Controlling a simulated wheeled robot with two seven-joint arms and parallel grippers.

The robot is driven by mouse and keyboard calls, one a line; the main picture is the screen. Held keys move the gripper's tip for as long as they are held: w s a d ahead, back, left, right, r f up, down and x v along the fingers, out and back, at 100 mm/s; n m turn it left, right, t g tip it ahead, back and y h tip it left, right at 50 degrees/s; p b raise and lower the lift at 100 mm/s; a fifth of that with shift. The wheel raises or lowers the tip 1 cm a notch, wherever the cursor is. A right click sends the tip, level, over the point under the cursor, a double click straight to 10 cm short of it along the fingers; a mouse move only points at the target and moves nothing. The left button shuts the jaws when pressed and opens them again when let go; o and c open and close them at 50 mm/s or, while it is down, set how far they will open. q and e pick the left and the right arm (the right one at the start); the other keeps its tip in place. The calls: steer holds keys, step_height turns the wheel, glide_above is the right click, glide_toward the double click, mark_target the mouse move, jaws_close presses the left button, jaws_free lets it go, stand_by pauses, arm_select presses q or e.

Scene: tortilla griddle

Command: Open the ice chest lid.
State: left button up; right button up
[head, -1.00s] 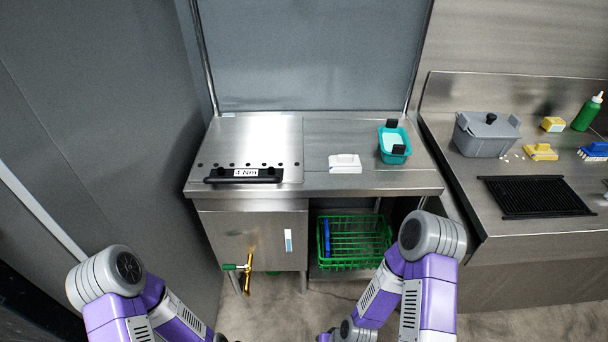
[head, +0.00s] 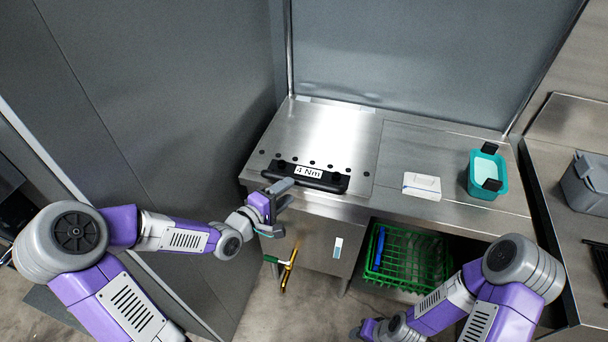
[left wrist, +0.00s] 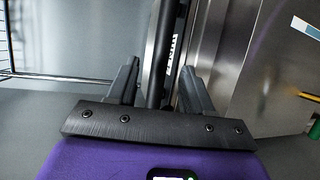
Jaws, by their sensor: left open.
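The ice chest lid (head: 325,130) is a flat steel panel, closed, on the left part of the steel counter. Its black bar handle (head: 335,183), labelled "4 Nm", runs along the front edge. My left gripper (head: 284,194) is open at the left end of the handle. In the left wrist view, the dark handle bar (left wrist: 166,45) stands between the two open fingers of the left gripper (left wrist: 160,72), with no clear grip on it. My right gripper (head: 362,330) is low at the bottom edge of the head view; its fingers are not clear.
A white box (head: 422,186) and a teal container (head: 483,188) with black clips stand on the counter right of the lid. A green basket (head: 400,262) sits on the shelf below. A brass tap (head: 289,270) sticks out under the lid. A grey wall closes the left side.

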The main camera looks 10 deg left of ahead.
mark_target(299, 182)
arm_select(q)
steer(key=b+x, duration=0.2)
steer(key=x, duration=0.4)
steer(key=shift+s+f, duration=0.15)
steer(key=shift+w+d, duration=0.25)
steer(key=shift+w, duration=0.15)
steer(key=shift+c, duration=0.2)
jaws_close()
